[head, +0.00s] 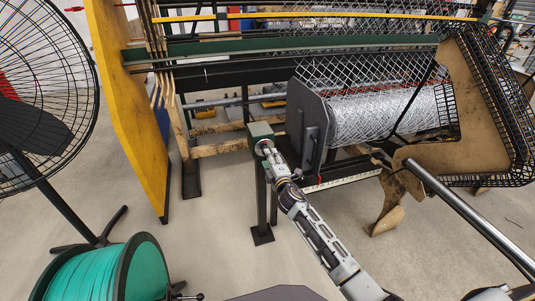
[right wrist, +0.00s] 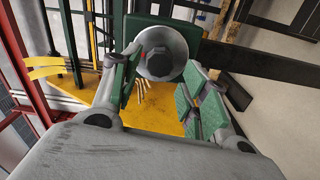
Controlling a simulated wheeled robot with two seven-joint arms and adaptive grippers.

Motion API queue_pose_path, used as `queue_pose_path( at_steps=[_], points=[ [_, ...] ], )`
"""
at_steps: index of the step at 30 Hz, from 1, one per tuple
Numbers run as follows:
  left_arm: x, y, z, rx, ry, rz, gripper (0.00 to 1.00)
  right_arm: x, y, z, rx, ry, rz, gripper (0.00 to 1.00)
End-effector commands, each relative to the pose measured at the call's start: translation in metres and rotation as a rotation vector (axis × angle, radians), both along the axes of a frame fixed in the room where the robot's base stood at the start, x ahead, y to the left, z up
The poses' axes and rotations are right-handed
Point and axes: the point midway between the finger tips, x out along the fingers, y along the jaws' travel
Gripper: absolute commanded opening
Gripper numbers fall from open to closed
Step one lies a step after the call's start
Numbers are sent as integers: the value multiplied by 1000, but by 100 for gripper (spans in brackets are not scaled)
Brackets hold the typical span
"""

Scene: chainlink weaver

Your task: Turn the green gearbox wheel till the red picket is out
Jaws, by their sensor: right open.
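The gearbox (head: 260,131) is a small green box on a dark post, left of the mesh roll in the head view. My right gripper (head: 268,151) is at the gearbox's front. In the right wrist view its fingers (right wrist: 163,72) are spread, one on each side of the wheel; I cannot tell whether they touch it. A small red spot (right wrist: 143,55) shows at the wheel's left edge. My left gripper is out of view.
A wire mesh roll (head: 375,115) with a dark end plate (head: 307,125) stands right of the gearbox. A yellow panel (head: 122,100), a fan (head: 40,80) and a teal spool (head: 110,275) are on the left. Bare floor (head: 215,230) lies in front.

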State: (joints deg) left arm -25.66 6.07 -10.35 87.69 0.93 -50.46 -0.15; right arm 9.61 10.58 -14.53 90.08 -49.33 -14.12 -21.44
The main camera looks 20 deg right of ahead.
Motion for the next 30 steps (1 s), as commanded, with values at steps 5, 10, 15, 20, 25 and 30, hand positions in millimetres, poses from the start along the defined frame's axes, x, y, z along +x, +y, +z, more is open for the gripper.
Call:
queue_pose_path(
  at_steps=[5,10,15,20,25,30],
  points=[
    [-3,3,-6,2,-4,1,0,0,0,0,-122,-3,0,45],
    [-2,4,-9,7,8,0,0,10,0,0,-131,-5,0,45],
    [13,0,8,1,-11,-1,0,20,1,0,-130,-5,0,45],
    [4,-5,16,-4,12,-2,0,31,1,-1,-130,-5,0,45],
    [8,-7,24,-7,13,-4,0,38,1,0,-129,-5,0,45],
    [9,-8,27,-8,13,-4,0,40,1,0,-129,-4,0,45]
  ],
)
